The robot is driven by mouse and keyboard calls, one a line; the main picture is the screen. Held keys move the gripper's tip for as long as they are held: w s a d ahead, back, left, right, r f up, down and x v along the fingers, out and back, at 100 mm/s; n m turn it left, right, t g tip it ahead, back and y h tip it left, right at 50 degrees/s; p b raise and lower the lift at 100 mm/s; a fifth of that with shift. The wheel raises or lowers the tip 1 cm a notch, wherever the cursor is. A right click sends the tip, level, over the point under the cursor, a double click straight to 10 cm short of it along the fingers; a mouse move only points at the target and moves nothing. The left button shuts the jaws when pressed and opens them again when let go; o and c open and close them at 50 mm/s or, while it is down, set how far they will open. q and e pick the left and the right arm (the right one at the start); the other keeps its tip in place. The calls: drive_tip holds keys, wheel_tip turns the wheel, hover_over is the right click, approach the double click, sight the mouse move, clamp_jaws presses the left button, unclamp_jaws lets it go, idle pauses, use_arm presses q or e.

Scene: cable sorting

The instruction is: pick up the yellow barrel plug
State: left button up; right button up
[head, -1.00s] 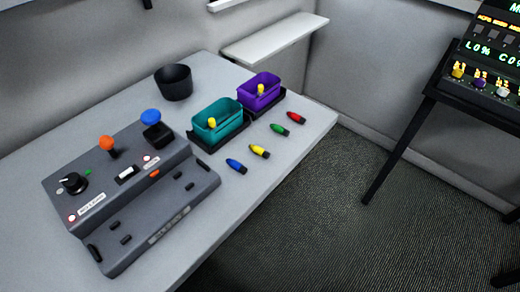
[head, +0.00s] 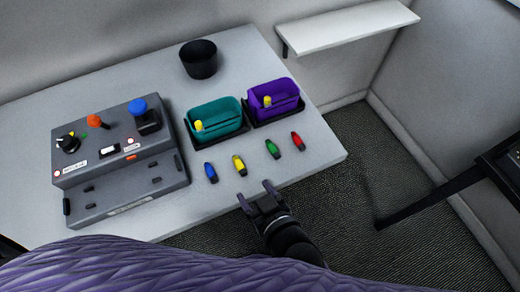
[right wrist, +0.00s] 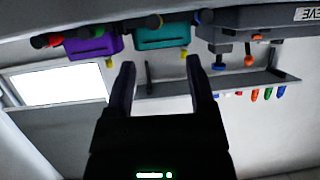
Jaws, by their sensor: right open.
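The yellow barrel plug (head: 238,165) lies on the table in front of the teal bin, in a row between the blue plug (head: 210,172) and the green plug (head: 272,149). A red plug (head: 298,141) is at the row's right end. My right gripper (head: 256,193) is open and empty at the table's front edge, nearer my body than the yellow plug and slightly right of it, not touching it. My left gripper is out of view.
A teal bin (head: 216,118) and a purple bin (head: 273,101), each with a yellow item, stand behind the plugs. A grey control box (head: 120,160) is left, a black cup (head: 199,60) behind. A white shelf (head: 345,28) is at the back wall.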

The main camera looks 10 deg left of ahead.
sight(240, 165)
drive_tip(key=b+x, duration=0.2)
drive_tip(key=x, duration=0.2)
drive_tip(key=b+x, duration=0.2)
drive_tip(key=x, duration=0.3)
drive_tip(key=shift+w+d+r, duration=0.1)
drive_tip(key=shift+w+d, duration=0.1)
drive_tip(key=shift+w, duration=0.15)
drive_tip(key=shift+w+a, duration=0.25)
clamp_jaws()
